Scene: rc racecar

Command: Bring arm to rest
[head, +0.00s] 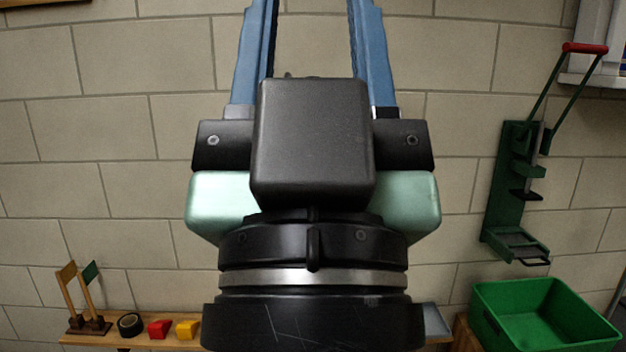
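My gripper (312,45) fills the middle of the head view, pointing upward in front of a block wall. Its two blue fingers stand apart with a wide gap, and only wall shows between them. The fingertips are cut off by the top edge, so the very ends are hidden. Below the fingers are my dark gripper body and wrist, which hide the middle of the scene behind.
A green bin (545,310) stands lower right, below a green lever press (515,190).

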